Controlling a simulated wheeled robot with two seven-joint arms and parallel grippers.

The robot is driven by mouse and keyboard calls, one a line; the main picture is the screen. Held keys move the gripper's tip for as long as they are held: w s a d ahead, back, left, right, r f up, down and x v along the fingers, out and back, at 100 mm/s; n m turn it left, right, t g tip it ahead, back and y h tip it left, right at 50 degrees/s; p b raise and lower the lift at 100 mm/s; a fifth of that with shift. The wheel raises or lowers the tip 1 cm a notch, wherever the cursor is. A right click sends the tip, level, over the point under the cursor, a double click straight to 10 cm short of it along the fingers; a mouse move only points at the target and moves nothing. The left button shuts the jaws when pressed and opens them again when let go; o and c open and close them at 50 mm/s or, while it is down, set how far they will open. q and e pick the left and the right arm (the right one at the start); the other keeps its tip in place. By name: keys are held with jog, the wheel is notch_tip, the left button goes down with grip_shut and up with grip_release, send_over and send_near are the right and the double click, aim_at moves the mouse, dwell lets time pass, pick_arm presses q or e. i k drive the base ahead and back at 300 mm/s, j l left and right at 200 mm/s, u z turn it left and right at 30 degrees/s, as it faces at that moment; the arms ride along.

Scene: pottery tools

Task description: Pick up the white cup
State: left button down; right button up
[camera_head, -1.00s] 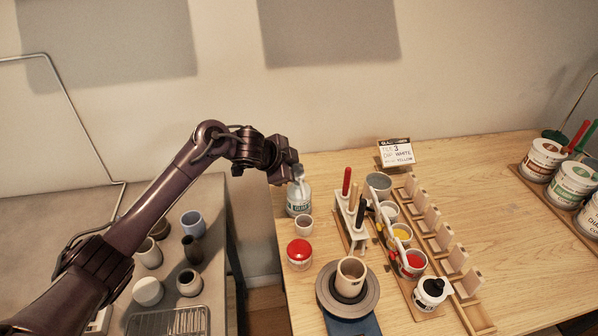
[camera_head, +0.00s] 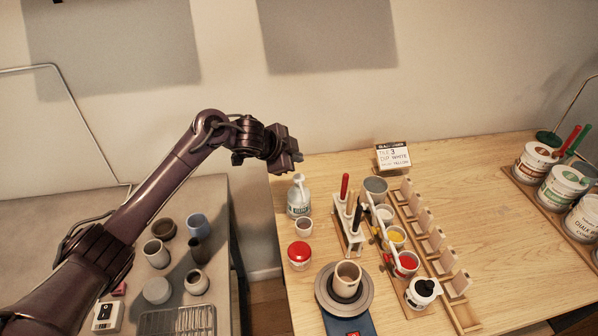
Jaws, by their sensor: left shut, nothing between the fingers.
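Several pale cups show, and I cannot tell for sure which one is the white cup. A cream cup (camera_head: 347,278) stands upright on the round grey wheel (camera_head: 325,300). A small pale cup (camera_head: 304,228) stands near the left edge of the wooden table. A white-filled cup (camera_head: 385,213) stands in the row of glaze cups. My left gripper (camera_head: 296,158) is shut and empty, raised above and behind the pump bottle, apart from all the cups. My right gripper is not in view.
The table's middle right is clear. A gap separates the two tables.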

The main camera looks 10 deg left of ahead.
aim_at(304, 228)
jog(key=k+l, duration=0.15)
jog(key=k, duration=0.35)
jog(key=k+l, duration=0.15)
jog(key=k, duration=0.35)
jog(key=k+l, duration=0.15)
jog(key=k, duration=0.3)
